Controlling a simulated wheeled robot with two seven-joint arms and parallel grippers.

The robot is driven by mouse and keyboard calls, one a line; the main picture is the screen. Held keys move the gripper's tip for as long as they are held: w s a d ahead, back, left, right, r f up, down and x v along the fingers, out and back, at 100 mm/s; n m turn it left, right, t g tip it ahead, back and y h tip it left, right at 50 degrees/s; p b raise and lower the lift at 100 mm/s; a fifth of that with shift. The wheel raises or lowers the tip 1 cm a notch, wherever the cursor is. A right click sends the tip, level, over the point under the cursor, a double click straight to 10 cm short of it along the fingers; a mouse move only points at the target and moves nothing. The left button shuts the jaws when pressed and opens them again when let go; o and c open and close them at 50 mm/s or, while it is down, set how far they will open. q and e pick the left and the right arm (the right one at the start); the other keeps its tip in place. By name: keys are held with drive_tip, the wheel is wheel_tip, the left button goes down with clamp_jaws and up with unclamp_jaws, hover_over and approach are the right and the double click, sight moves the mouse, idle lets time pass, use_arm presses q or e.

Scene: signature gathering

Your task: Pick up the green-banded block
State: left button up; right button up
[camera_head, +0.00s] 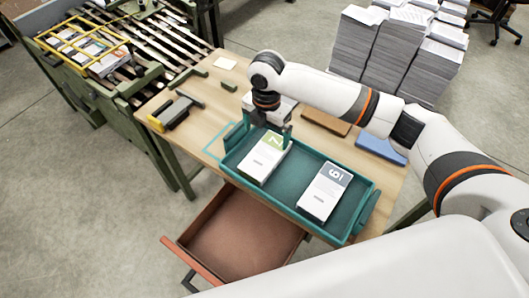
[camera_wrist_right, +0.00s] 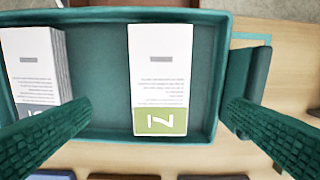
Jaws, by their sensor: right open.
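The green-banded block (camera_head: 262,160) is a white block of paper with a green band marked 7, lying in the teal tray (camera_head: 291,215) on the left side. In the right wrist view the green-banded block (camera_wrist_right: 160,68) lies between the two fingers, with its green band toward the lower edge. My right gripper (camera_head: 267,126) is open above the band end of the block; the fingers look apart from it. In the right wrist view the right gripper (camera_wrist_right: 155,112) holds nothing. My left gripper is out of view.
A grey-banded block (camera_head: 325,192) marked 6 lies in the same tray, right of the green-banded one. The tray's walls surround both. An open drawer (camera_head: 240,235) sticks out below the table. A blue pad (camera_head: 381,148) and brown board (camera_head: 326,122) lie behind the tray.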

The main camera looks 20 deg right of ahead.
sight(266, 153)
wheel_tip(266, 153, down, 10)
drive_tip(key=shift+a+f, duration=0.1)
drive_tip(key=c, duration=1.2)
drive_tip(key=shift+o, duration=0.2)
drive_tip(key=shift+r, duration=0.2)
